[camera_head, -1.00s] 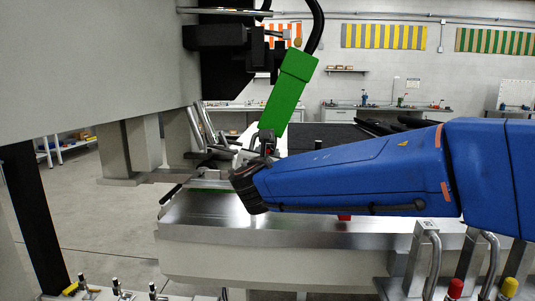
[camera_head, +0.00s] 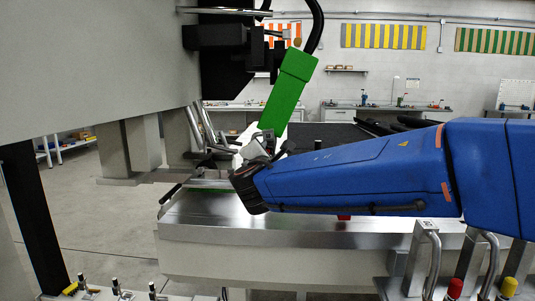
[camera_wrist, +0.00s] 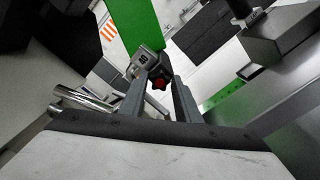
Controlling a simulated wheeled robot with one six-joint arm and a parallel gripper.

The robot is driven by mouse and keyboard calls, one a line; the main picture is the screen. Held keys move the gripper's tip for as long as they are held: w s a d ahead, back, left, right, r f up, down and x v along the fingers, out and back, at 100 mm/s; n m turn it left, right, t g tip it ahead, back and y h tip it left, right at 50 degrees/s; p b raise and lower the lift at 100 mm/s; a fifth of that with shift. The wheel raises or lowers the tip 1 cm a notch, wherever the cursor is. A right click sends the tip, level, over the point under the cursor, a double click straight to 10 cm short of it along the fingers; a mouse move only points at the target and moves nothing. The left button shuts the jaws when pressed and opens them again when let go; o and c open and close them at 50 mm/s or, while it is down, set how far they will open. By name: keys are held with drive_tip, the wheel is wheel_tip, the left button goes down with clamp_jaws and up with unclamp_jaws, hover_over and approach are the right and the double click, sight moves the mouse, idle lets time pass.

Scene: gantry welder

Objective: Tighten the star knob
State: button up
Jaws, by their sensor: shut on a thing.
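The star knob (camera_wrist: 159,83) shows as a small red piece in the wrist view, below a grey clamp block at the lower end of a green bar (camera_head: 288,97). My gripper (camera_wrist: 160,79) has a finger on each side of the knob and is shut on it. In the head view my gripper (camera_head: 262,146) is at the bar's lower end, tilted. There the knob is hidden by the fingers and wrist, and its exact contact with the fingers is too small to make out.
A steel-topped bed (camera_head: 270,220) lies below my arm. A large grey machine housing (camera_head: 90,60) fills the upper left, with a dark block (camera_head: 215,37) beside the bar. Upright handles with red and yellow knobs (camera_head: 509,287) stand at the lower right. Open floor is at left.

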drive_tip(key=shift+m, duration=0.5)
drive_tip(key=o, duration=1)
drive_tip(key=shift+o, duration=0.2)
drive_tip(key=shift+f, duration=0.1)
